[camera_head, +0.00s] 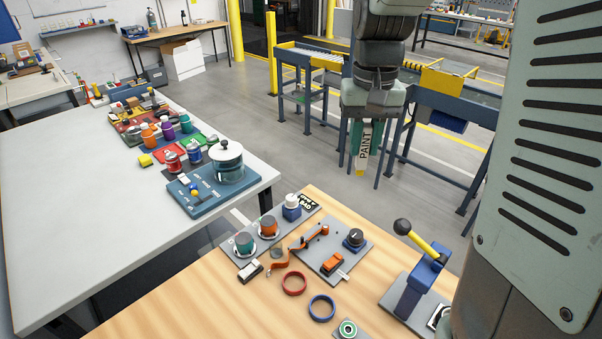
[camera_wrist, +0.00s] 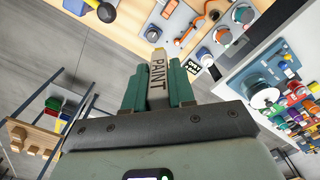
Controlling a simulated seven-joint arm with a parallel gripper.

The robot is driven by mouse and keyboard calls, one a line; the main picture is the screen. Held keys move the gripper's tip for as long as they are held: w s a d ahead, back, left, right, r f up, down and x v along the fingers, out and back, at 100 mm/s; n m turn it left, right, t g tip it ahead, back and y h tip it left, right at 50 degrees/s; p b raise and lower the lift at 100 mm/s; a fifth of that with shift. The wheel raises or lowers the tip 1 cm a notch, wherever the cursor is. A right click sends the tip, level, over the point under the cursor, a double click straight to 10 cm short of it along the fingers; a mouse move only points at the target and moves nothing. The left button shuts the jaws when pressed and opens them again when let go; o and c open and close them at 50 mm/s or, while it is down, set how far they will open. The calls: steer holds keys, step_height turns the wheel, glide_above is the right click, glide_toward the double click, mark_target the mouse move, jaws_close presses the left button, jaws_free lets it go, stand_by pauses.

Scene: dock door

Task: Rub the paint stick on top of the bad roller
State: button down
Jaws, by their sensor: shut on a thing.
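My gripper (camera_head: 363,152) points down in the head view, in front of the conveyor and beyond the wooden bench. It is shut on the paint stick (camera_head: 364,140), a white stick labelled PAINT with a yellow tip that points down. The stick also shows between the teal fingers of my gripper (camera_wrist: 157,92) in the wrist view, as the paint stick (camera_wrist: 157,73). The roller conveyor (camera_head: 312,59) has blue rails and grey rollers and runs behind my arm. My arm hides part of it, and I cannot tell which roller is bad.
The wooden bench (camera_head: 190,305) holds panels, a red ring (camera_head: 293,283), a blue ring (camera_head: 321,307) and a yellow-handled lever (camera_head: 421,239). The white table (camera_head: 75,215) carries coloured bottles and a blue device. A yellow post (camera_head: 271,55) stands left of the conveyor. Grey floor lies between.

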steer(key=w+a+f+n, duration=0.1)
steer(key=a+f+n, duration=0.2)
steer(key=a+f, duration=0.4)
steer(key=w+a+f+n, duration=0.1)
steer(key=a+f+n, duration=0.25)
steer(key=a, duration=0.65)
steer(key=w+a+f+n, duration=0.2)
steer(key=a+f+n, duration=0.1)
steer(key=a+f, duration=0.4)
steer(key=shift+m, duration=0.25)
steer(key=shift+s+a+f, duration=0.1)
steer(key=shift+a+f, duration=0.1)
steer(key=shift+f, duration=0.7)
steer(key=shift+s+a+f, duration=0.1)
steer(key=shift+a+f, duration=0.05)
steer(key=shift+f, duration=0.75)
steer(key=shift+s+a+f, duration=0.1)
steer(key=shift+a+f, duration=0.1)
steer(key=shift+f, duration=0.7)
steer(key=shift+a+f, duration=0.45)
steer(key=shift+f, duration=0.1)
steer(key=shift+w+a, duration=0.1)
steer(key=shift+a, duration=0.65)
steer(key=shift+d, duration=1.25)
steer(key=a, duration=0.2)
steer(key=shift+a, duration=0.3)
steer(key=d, duration=0.2)
steer(key=shift+d, duration=0.3)
step_height(320, 180, up, 8)
steer(key=shift+f, duration=0.1)
